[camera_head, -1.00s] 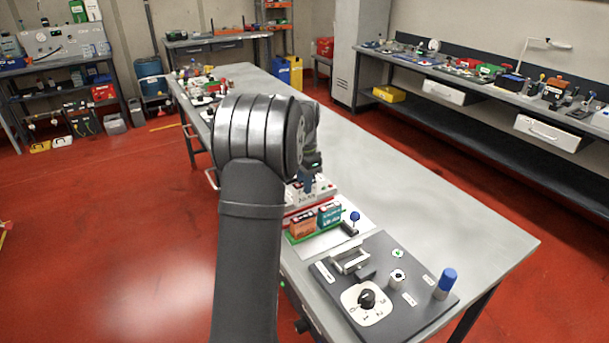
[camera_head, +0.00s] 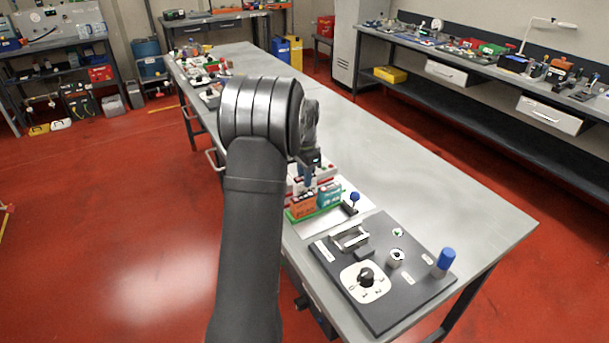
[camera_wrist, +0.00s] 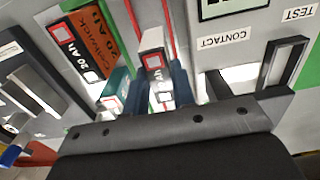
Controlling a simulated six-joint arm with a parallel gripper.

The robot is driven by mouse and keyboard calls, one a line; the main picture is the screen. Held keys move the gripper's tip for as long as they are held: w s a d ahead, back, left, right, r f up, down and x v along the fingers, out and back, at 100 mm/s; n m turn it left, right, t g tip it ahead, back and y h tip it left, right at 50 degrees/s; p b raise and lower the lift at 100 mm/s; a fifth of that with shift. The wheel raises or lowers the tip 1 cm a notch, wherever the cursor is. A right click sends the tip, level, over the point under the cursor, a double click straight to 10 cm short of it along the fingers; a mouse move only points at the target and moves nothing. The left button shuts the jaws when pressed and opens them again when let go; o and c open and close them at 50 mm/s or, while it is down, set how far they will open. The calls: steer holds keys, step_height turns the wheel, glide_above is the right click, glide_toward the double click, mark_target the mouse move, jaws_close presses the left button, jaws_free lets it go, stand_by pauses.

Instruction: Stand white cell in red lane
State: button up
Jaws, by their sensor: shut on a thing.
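A white cell (camera_wrist: 152,42) with a red square mark is in the middle of the wrist view. My gripper (camera_wrist: 155,92) is shut on it, with blue fingers close at its sides. Red lines (camera_wrist: 168,22) run on a pale surface just beyond the cell; whether the cell touches that surface I cannot tell. In the head view my gripper (camera_head: 309,178) points down just behind an orange cell (camera_head: 303,203) and a teal cell (camera_head: 329,194). The white cell is hard to make out there. The red-edged white base (camera_head: 295,185) is partly hidden by my arm.
A small blue-knobbed lever (camera_head: 354,198) is to the right. A dark panel (camera_head: 405,305) with a dial and a blue post (camera_head: 445,260) lies in front.

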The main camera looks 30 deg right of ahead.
steer(key=shift+f, duration=0.1)
stand_by(0.4)
steer(key=o, duration=1.1)
steer(key=shift+c, duration=0.2)
step_height(320, 180, up, 17)
steer(key=shift+r, duration=0.2)
step_height(320, 180, down, 17)
steer(key=shift+f, duration=0.2)
steer(key=shift+r, duration=0.1)
stand_by(0.3)
